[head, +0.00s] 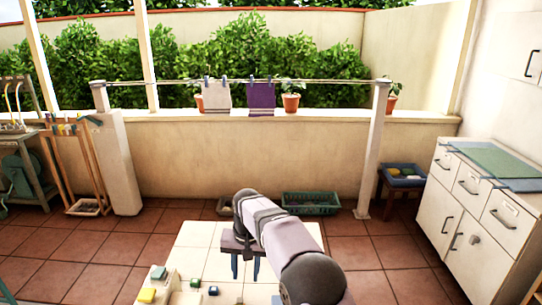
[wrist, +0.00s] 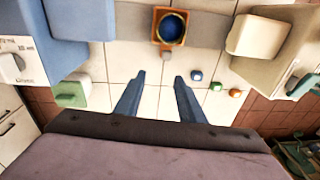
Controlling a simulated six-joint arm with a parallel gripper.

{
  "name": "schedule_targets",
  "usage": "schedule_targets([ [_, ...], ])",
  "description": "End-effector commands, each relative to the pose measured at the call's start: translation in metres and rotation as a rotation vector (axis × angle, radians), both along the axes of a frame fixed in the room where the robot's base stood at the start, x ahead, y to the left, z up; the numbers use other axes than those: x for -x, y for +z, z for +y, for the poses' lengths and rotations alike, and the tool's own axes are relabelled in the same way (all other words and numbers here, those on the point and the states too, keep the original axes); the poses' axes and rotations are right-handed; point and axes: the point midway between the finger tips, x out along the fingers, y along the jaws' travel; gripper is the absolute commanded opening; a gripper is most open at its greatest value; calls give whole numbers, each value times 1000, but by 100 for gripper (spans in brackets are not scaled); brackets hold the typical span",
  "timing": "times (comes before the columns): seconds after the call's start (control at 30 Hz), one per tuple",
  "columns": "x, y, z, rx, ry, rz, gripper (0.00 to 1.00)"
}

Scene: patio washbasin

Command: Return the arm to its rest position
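My gripper (wrist: 160,77) shows in the wrist view as two blue fingers spread apart. Nothing is between the fingertips, and pale tiles show through the gap. In the head view my gripper (head: 246,272) points down over the white-tiled surface (head: 196,238), with my arm reaching out from the lower right. The gripper is open and empty. How high it is above the tiles is hard to tell.
In the wrist view an orange-brown holder (wrist: 158,40) with a round blue inside lies ahead. A white-and-blue box (wrist: 40,45) stands left, a cream box (wrist: 270,40) right. Small blue (wrist: 196,75), green (wrist: 215,86) and orange (wrist: 235,93) pieces lie right of the fingers.

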Motion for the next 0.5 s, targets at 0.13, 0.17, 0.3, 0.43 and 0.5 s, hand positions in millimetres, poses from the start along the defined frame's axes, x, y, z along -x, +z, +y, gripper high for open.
schedule_targets([
  [0.13, 1, 26, -27, -59, -54, -80, 36],
  [0.17, 2, 30, -32, -71, -67, -98, 36],
  [0.3, 11, 49, -60, -118, -125, -184, 36],
  [0.43, 26, 63, -89, -150, -185, -265, 36],
  [0.5, 36, 70, -105, -162, -219, -313, 36],
])
